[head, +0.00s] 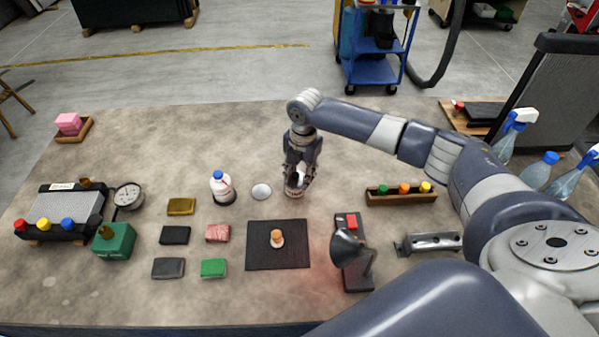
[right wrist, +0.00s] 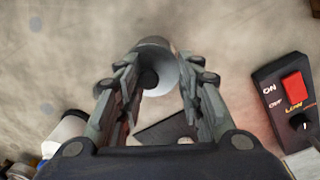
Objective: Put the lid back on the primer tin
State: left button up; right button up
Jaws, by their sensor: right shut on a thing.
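My right gripper (head: 297,186) points down over the back middle of the bench. In the right wrist view its fingers (right wrist: 160,85) are shut on a small pale grey round tin (right wrist: 162,48) with a dark round middle, which looks like the primer tin. In the head view the tin (head: 294,193) shows just below the fingers, partly hidden by them. I cannot tell whether it touches the bench. A flat silvery disc (head: 261,191), which looks like the lid, lies on the bench just left of the gripper. My left gripper is out of view.
A white bottle with a blue cap (head: 222,188) stands left of the disc. A black mat (head: 262,259) with a small orange-topped item lies in front. A lamp-like device with a red switch (head: 352,222) and a wooden rack (head: 402,198) stand to the right.

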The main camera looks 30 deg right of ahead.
jog(key=shift+r+p, duration=0.1)
jog(key=shift+p, duration=0.55)
dwell(1.0)
jog(key=shift+f+p, duration=0.25)
jog(key=shift+p, duration=0.2)
dwell(1.2)
jog(key=o, duration=0.9)
jog(key=o, duration=0.5)
jog(key=shift+r, duration=0.1)
